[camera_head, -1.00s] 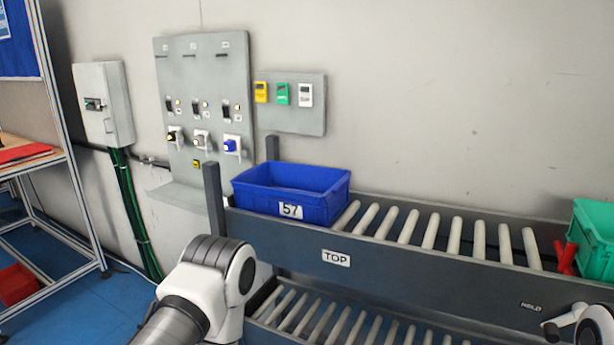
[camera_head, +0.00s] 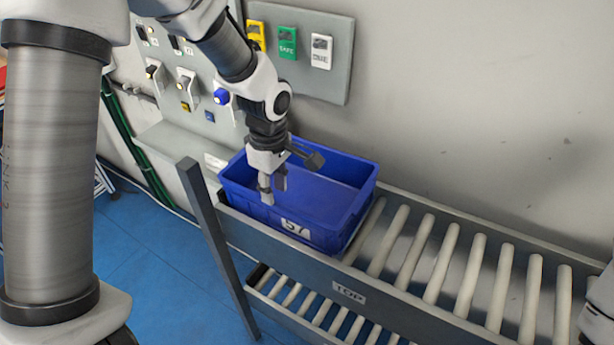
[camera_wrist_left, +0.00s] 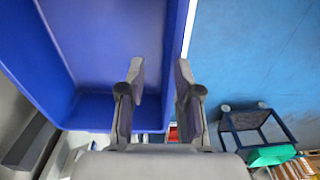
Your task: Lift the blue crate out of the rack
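The blue crate (camera_head: 335,214), labelled 57, sits at the left end of the rack's top roller level (camera_head: 405,245). It is open and looks empty. My left gripper (camera_head: 272,188) points down at the crate's near left side. In the left wrist view its two fingers (camera_wrist_left: 160,78) are apart, with the crate's side wall (camera_wrist_left: 178,60) showing between them. I see no firm contact on the wall. The crate also fills the upper left of that view. My right gripper is out of sight; only a bit of my right arm shows at the right edge.
A dark post (camera_head: 215,235) stands at the rack's left end, close to the crate. The grey wall panel (camera_head: 300,50) with coloured devices is behind. The rollers right of the crate are bare. Below the left end is open blue floor (camera_head: 150,265).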

